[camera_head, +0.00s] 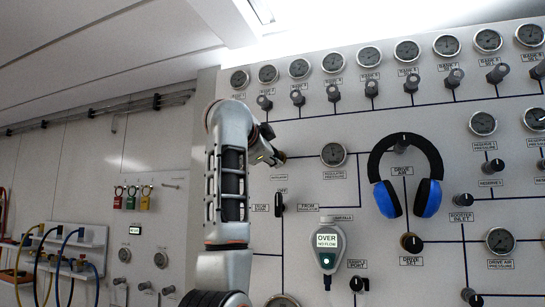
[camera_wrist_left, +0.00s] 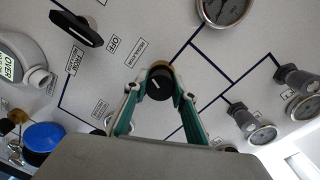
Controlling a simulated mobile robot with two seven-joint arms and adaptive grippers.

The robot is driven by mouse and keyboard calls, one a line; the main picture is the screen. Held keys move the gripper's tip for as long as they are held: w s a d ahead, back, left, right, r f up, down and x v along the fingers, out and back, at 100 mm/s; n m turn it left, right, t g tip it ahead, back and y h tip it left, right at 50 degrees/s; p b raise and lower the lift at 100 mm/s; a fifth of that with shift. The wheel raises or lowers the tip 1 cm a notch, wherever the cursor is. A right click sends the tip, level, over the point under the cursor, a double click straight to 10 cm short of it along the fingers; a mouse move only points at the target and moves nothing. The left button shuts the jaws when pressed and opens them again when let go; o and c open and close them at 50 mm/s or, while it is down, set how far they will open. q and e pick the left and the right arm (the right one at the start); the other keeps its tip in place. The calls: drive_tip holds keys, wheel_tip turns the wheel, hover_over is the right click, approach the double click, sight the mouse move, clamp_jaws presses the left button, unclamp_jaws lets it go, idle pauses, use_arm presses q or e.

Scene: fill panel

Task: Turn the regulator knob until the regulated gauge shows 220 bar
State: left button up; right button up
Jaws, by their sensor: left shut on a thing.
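The regulator knob (camera_wrist_left: 160,83) is a black round knob with a white mark and a brass-coloured collar, in the left wrist view. My left gripper (camera_wrist_left: 158,92) has its two green-edged fingers on either side of the knob, shut on it. In the head view my left gripper (camera_head: 266,153) is at the panel, and the knob is mostly hidden behind it. My right gripper is not in view.
Blue headphones (camera_head: 427,197) hang on the panel to the right. A black selector handle (camera_head: 279,204) is below the gripper. A handheld meter (camera_head: 327,248) reading "OVER NO FLOW" hangs lower down. Gauges and knobs line the panel's top.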

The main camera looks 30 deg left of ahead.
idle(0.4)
use_arm(q)
drive_tip(key=o, duration=1.1)
drive_tip(key=v, duration=1.2)
idle(1.5)
